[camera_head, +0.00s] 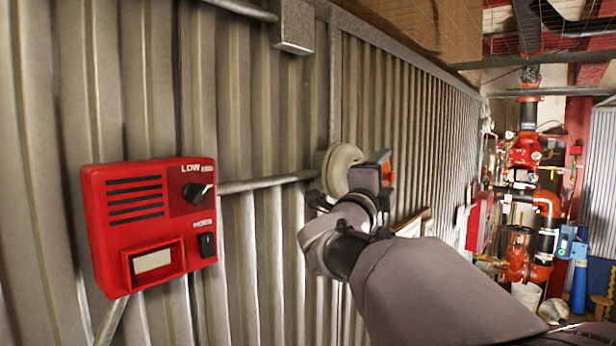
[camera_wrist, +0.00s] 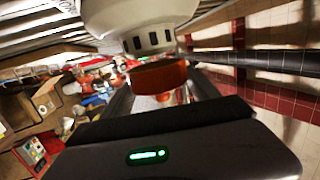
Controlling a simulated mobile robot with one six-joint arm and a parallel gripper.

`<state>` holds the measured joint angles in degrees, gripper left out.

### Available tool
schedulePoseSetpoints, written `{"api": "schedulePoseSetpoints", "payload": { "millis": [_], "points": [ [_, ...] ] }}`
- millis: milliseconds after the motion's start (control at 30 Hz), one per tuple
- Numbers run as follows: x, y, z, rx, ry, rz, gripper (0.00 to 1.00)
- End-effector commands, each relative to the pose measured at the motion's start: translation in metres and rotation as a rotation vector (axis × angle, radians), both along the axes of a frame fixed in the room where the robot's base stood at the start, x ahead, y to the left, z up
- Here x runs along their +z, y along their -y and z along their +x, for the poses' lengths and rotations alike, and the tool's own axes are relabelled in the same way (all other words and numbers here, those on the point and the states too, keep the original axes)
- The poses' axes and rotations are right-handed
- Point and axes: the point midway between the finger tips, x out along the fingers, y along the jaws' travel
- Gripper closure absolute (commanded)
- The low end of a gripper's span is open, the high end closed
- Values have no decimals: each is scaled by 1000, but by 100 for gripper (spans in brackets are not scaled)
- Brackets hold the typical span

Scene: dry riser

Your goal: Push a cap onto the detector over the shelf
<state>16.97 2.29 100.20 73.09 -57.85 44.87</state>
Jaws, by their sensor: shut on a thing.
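The detector (camera_head: 342,168) is an off-white round unit on the corrugated wall, partly hidden behind my gripper (camera_head: 374,176). In the wrist view the detector (camera_wrist: 145,18) fills the top, with dark slots in its narrower nose. My gripper (camera_wrist: 160,88) is shut on an orange cap (camera_wrist: 158,75). The cap is close to the detector's nose and lines up roughly with it; a small gap seems to show, but contact is hard to judge. In the head view only a sliver of the orange cap (camera_head: 388,171) shows beside the fingers.
A red call box (camera_head: 150,222) with a knob sits on the wall at left. A conduit (camera_head: 268,183) runs from it towards the detector. A brown-edged board (camera_head: 412,222), possibly the shelf, is partly hidden behind my arm. Red pipework (camera_head: 524,150) stands at far right.

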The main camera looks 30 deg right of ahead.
Motion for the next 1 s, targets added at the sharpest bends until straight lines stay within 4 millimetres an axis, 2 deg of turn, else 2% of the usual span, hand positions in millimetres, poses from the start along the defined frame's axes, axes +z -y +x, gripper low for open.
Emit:
{"api": "schedulePoseSetpoints", "payload": {
  "millis": [633, 1000],
  "points": [
    [0, 0, 0, 0, 0, 0, 68],
    [0, -3, 9, 0, 0, 0, 68]
  ]
}}
